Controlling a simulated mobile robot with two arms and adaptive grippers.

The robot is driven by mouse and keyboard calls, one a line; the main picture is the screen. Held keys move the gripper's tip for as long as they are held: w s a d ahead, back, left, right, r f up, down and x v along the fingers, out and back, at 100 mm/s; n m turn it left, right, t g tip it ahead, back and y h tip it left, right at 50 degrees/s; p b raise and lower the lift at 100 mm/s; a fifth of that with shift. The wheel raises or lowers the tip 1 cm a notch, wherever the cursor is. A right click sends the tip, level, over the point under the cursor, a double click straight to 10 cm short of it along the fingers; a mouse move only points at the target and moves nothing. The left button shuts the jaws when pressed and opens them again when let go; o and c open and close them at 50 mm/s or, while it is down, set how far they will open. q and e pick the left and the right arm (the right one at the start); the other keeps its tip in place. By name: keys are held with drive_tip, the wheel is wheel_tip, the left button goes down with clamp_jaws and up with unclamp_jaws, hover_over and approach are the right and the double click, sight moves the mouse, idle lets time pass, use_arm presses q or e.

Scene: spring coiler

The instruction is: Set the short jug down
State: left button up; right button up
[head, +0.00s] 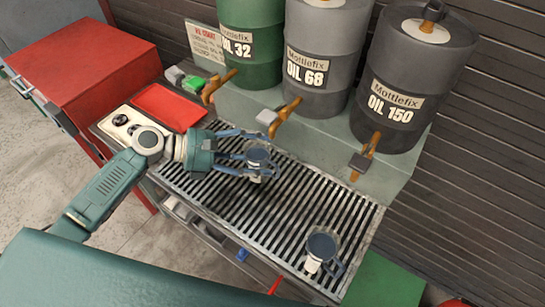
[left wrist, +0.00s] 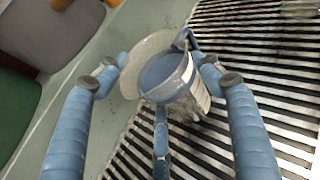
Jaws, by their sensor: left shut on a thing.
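The short jug (head: 258,157), a small jug with a dark blue-grey top and a pale body, is between the fingers of my left gripper (head: 262,153). The gripper is shut on it, above the slatted grate (head: 208,196). In the left wrist view the jug (left wrist: 168,76) sits upright or nearly so among the three blue fingers of the gripper (left wrist: 165,82). Whether its base touches the slats is hidden. A second, larger-looking jug (head: 321,246) with a handle stands at the right front of the grate. My right gripper is not in view.
Three oil drums, green (head: 250,45), grey (head: 322,55) and dark grey (head: 408,85), stand on a ledge behind the grate, their taps jutting forward. A red tray (head: 170,106) lies at the left. The grate between the two jugs is clear.

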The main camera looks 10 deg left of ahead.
sight(266, 152)
use_arm(q)
drive_tip(key=d, duration=0.1)
drive_tip(key=w+d, duration=0.1)
drive_tip(key=d, duration=0.1)
drive_tip(key=shift+w+d+p, duration=0.2)
drive_tip(key=shift+w+p, duration=0.05)
drive_tip(key=shift+p, duration=0.05)
wheel_tip(266, 152, down, 4)
drive_tip(key=shift+r, duration=0.25)
drive_tip(key=shift+f, duration=0.15)
drive_tip(key=o, duration=1.1)
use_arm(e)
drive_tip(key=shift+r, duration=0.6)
use_arm(q)
drive_tip(key=shift+s+a, duration=0.2)
drive_tip(key=shift+a, duration=0.2)
drive_tip(key=b+v, duration=0.1)
drive_tip(key=v, duration=1)
drive_tip(key=shift+r+b, duration=0.3)
drive_tip(key=shift+r, duration=0.1)
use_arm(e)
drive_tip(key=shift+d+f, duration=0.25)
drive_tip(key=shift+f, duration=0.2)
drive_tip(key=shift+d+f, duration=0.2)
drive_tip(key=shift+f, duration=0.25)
